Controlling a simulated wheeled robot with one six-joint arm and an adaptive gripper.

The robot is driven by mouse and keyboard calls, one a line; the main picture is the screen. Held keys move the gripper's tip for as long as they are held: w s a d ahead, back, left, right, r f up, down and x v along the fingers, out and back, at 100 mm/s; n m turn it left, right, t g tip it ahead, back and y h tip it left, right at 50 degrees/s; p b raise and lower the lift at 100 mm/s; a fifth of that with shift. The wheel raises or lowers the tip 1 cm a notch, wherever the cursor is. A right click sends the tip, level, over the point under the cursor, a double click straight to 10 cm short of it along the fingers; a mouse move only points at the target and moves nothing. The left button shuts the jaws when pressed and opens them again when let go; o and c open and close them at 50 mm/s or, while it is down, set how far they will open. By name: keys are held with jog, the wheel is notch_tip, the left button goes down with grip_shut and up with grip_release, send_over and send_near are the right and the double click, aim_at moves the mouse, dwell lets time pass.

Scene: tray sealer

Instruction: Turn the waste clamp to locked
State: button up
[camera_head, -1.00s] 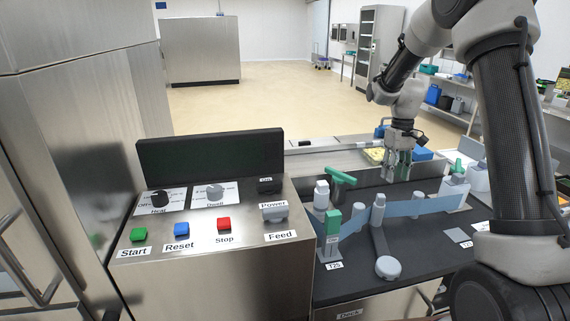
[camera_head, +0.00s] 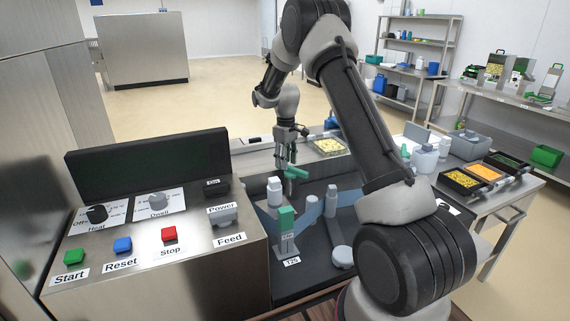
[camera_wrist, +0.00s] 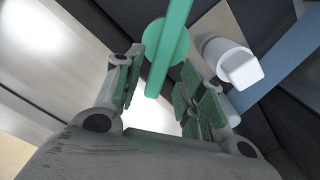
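A green handle (camera_head: 296,173) on a round base stands at the back of the dark deck; I take it to be the waste clamp, though I can read no label on it. In the wrist view its green bar (camera_wrist: 169,45) runs down between the finger pads, with a round green hub beside it. My gripper (camera_head: 286,160) points down at the handle. It is open in the wrist view (camera_wrist: 165,88), with clear gaps between the bar and both pads. Whether the bar lies level with the fingertips or below them I cannot tell.
A white-capped post (camera_head: 274,190) stands close to the handle, also in the wrist view (camera_wrist: 235,65). A green-topped block (camera_head: 286,217) and a blue strip (camera_head: 310,209) are nearer on the deck. The control panel (camera_head: 150,222) is at left, food trays (camera_head: 462,182) at right.

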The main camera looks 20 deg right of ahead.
jog(key=shift+f, duration=0.8)
grip_shut()
